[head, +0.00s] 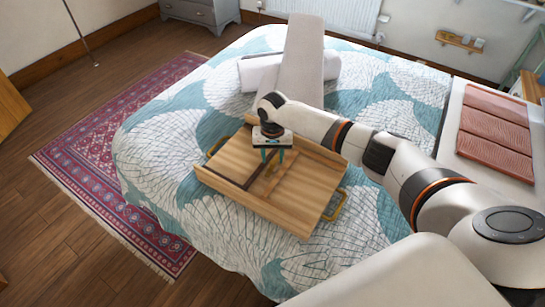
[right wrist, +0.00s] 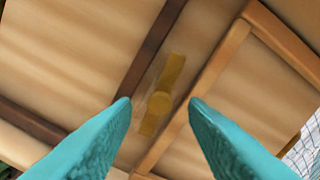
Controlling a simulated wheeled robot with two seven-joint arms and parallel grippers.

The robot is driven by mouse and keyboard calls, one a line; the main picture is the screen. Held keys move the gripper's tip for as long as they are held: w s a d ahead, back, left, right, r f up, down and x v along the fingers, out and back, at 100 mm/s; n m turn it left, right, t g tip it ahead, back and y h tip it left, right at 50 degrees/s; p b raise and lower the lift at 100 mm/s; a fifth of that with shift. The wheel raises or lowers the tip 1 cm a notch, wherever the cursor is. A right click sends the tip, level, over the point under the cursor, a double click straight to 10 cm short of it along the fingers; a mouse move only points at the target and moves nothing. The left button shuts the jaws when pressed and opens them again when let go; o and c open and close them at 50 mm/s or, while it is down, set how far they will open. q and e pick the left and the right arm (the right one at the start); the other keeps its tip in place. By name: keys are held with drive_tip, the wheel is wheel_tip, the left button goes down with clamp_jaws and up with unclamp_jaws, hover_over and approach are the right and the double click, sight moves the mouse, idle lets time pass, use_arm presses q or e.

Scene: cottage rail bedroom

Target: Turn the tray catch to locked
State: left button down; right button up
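A wooden tray (head: 304,203) lies on the bed, with side handles and dark and light wood strips. In the right wrist view, a brass catch (right wrist: 172,70) with a round centre sits on the tray's wooden surface, between a dark strip and a light wood edge. Its bar runs at a slant, from upper right to lower left. My right gripper (head: 270,158) points down over the tray. Its teal fingertips (right wrist: 160,102) are apart, one on each side of the catch, with nothing visibly held. Contact with the catch cannot be told. In the head view the catch is not distinguishable. My left gripper is not in view.
The bed (head: 160,150) has a teal and white patterned quilt. A light pillow (head: 258,73) lies behind the tray. A red rug (head: 75,150) covers floor to the left. The quilt around the tray's left is clear.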

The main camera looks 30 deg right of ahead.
drive_tip(key=shift+f, duration=0.55)
clamp_jaws()
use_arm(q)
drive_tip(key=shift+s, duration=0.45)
